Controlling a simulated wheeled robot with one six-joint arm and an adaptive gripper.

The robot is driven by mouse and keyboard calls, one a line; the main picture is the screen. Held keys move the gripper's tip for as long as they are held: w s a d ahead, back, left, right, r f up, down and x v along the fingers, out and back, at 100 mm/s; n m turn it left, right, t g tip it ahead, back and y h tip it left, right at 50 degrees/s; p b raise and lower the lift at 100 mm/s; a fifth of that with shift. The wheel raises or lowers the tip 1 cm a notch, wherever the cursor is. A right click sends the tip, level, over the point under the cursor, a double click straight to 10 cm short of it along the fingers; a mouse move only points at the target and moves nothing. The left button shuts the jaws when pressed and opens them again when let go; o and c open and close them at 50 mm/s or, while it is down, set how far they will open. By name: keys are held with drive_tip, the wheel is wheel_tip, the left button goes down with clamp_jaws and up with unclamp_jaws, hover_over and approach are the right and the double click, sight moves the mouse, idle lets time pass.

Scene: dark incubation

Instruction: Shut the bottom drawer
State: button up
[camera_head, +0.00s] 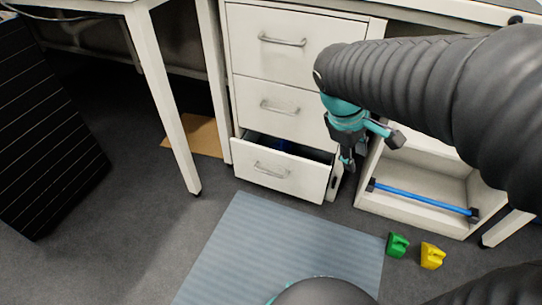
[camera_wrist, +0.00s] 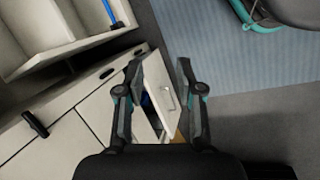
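The bottom drawer (camera_head: 305,184) of the white cabinet (camera_head: 300,58) is pulled partly out, with its dark inside showing behind the front panel. Something blue (camera_head: 284,145) is partly visible inside. My gripper (camera_head: 372,152) is open and empty, above and to the right of the drawer in the head view, apart from its front. In the wrist view, my gripper's two fingers (camera_wrist: 160,66) are spread. The open drawer (camera_wrist: 158,76) with its handle shows beyond and between them. The two upper drawers are shut.
An open white shelf unit (camera_head: 410,212) with a blue bar stands right of the cabinet. A green block (camera_head: 397,245) and a yellow block (camera_head: 432,256) lie on the floor. A grey-blue mat (camera_head: 270,250) lies before the drawer. A white desk leg (camera_head: 172,120) stands left.

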drive_tip(key=w+a+f+n+h, duration=0.5)
drive_tip(key=w+f+n, duration=0.4)
drive_tip(key=w, duration=0.3)
drive_tip(key=n+t+h+b, duration=0.2)
drive_tip(key=n+t+h, duration=0.4)
drive_tip(key=n, duration=1)
approach(269, 173)
drive_tip(key=s+d+r, duration=0.2)
drive_tip(key=d+r, duration=0.6)
drive_tip(key=r, duration=0.2)
drive_tip(key=s+a+f+n+t+y, duration=0.1)
drive_tip(key=s+a+f+n+t, duration=0.1)
drive_tip(key=a+f+n+t, duration=0.4)
drive_tip(key=s+a+f+n+t, duration=0.15)
drive_tip(key=f+n, duration=0.25)
drive_tip(key=f, duration=0.4)
drive_tip(key=x, duration=1.3)
drive_tip(key=shift+w+a+f+p, duration=0.1)
drive_tip(key=shift+w+f+p, duration=0.05)
drive_tip(key=shift+w+p, duration=0.2)
clamp_jaws()
